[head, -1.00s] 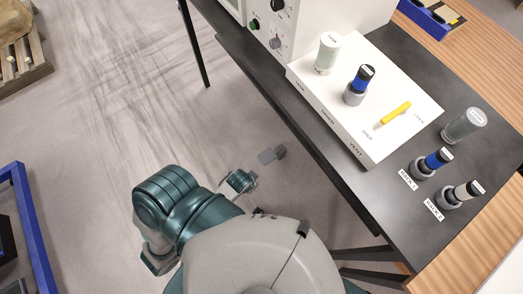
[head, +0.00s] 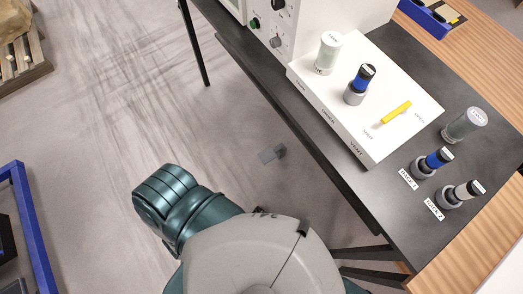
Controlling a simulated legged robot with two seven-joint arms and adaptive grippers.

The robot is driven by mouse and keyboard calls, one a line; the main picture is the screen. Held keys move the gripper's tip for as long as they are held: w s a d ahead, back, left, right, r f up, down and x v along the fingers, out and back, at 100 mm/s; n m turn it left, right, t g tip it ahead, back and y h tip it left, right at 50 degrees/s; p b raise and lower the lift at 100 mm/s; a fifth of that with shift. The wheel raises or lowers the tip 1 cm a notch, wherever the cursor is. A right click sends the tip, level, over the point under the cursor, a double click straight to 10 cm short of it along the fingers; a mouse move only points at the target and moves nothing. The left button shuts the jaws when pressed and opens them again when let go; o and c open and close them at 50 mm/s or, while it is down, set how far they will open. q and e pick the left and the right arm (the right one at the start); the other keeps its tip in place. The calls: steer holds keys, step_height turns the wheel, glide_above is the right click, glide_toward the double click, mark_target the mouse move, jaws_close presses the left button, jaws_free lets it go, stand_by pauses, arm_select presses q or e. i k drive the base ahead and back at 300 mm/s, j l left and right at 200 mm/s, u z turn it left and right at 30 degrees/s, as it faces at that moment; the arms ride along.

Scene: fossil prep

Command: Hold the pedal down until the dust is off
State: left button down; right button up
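Neither of my grippers shows in the head view. I cannot make out a dusty object.
A dark bench (head: 487,150) carries a white box (head: 350,125) with a clear jar (head: 328,52), a blue-banded cylinder (head: 360,84) and a yellow lever (head: 397,112). More cylinders stand at right. A blue frame (head: 36,225) stands at left; the floor between is open.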

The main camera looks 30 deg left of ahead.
mark_target(267, 155)
steer(key=j+z, duration=0.2)
steer(key=z, duration=0.65)
steer(key=j+z, duration=0.25)
steer(key=j, duration=0.15)
steer(key=k+j+z, duration=0.2)
steer(key=j, duration=0.15)
steer(key=k+j+z, duration=0.1)
steer(key=j+z, duration=0.15)
steer(key=k+j+z, duration=0.2)
steer(key=j, duration=0.25)
steer(key=k+j, duration=0.2)
steer(key=j, duration=0.15)
steer(key=k+j, duration=0.15)
steer(key=j, duration=0.2)
